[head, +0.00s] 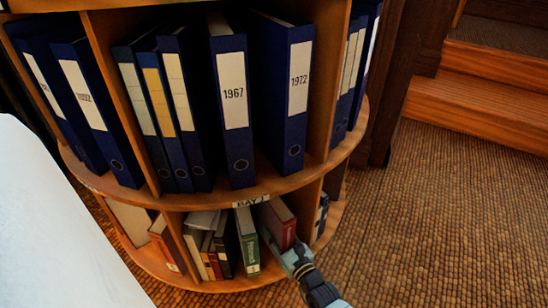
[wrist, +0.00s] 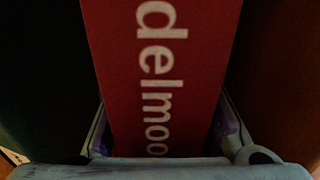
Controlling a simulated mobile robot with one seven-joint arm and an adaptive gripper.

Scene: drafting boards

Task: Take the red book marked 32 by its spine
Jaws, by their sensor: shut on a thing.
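A red book (head: 279,224) stands upright in the lower tier of the round wooden shelf, right of a green book. In the wrist view the red book (wrist: 155,60) fills the middle, its spine towards me with white letters reading "delmoo". I cannot see a 32 on it in either view. My gripper (head: 291,250) is at the lower part of the spine. In the wrist view my gripper (wrist: 165,125) has one finger on each side of the spine, shut on the book.
A green book (head: 248,242) and several brown books stand left of the red one. A wooden divider (head: 306,211) is close on its right. Blue binders (head: 233,110) fill the upper tier, whose shelf overhangs the books. Carpet (head: 440,215) lies open to the right, below wooden steps (head: 480,85).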

